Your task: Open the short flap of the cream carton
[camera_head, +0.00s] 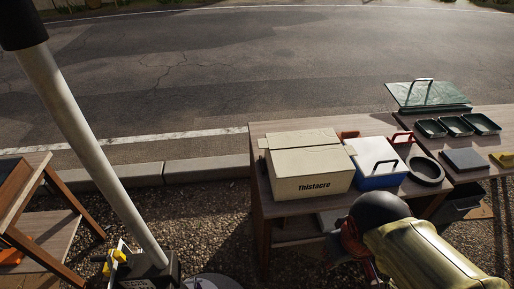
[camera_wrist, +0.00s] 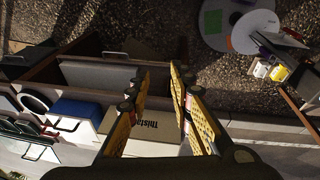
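The cream carton (camera_head: 312,185), printed "Thistacre", stands on the left end of the wooden table. Its top (camera_head: 300,139) looks closed, with a seam across it and a small piece (camera_head: 263,143) jutting out at the left edge. In the wrist view the carton (camera_wrist: 148,146) appears at the bottom, partly covered by my fingers. My gripper (camera_wrist: 160,82) is open, its two yellow fingers wide apart with nothing visible between the tips. No contact with the carton is clear. In the head view my arm is at lower right, in front of the table, and my fingers are not distinguishable.
A blue-and-white cooler (camera_head: 377,166) stands close to the carton's right, with a black ring (camera_head: 426,171) beyond it. A wooden stand (camera_head: 45,215) is at left; gravel lies between.

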